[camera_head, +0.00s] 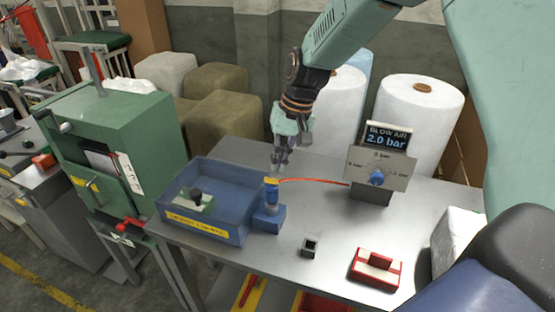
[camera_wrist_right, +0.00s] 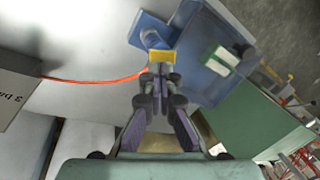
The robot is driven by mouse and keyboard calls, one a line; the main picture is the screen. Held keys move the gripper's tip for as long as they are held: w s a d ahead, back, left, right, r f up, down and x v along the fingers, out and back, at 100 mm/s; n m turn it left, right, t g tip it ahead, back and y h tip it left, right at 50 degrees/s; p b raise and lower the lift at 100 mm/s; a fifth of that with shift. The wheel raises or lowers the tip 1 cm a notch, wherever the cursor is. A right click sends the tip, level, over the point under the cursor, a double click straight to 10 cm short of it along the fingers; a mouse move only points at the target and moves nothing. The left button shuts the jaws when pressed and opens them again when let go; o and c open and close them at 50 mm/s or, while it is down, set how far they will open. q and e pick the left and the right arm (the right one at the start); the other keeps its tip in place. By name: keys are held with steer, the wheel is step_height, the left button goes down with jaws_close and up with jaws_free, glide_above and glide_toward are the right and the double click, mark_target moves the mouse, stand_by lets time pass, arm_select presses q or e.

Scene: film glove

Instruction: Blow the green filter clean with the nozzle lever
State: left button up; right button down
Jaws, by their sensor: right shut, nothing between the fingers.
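The green filter (camera_head: 205,203), a small green and white plate with a dark knob, lies in the blue tray (camera_head: 235,227) at the left of the table. It also shows in the right wrist view (camera_wrist_right: 222,60). The blue nozzle (camera_head: 271,198) with its yellow lever (camera_head: 271,181) stands at the tray's right side. An orange hose runs from it to the regulator. My right gripper (camera_head: 279,168) is shut and empty just above the lever. In the right wrist view its fingertips (camera_wrist_right: 157,72) are right by the yellow lever (camera_wrist_right: 161,56); contact is unclear. My left gripper is not in view.
The regulator panel (camera_head: 380,168) has a blue knob, and its display (camera_head: 388,136) reads 2.0 bar. A small dark square holder (camera_head: 310,247) and a red and white block (camera_head: 376,268) stand at the front. White rolls (camera_head: 420,115) stand behind the table. The table's middle is clear.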

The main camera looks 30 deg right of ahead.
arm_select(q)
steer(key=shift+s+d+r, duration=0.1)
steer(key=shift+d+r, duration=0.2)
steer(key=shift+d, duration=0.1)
arm_select(e)
steer(key=d+v, duration=0.1)
steer(key=v, duration=1)
steer(key=shift+s+d, duration=0.15)
steer(key=shift+s, duration=0.05)
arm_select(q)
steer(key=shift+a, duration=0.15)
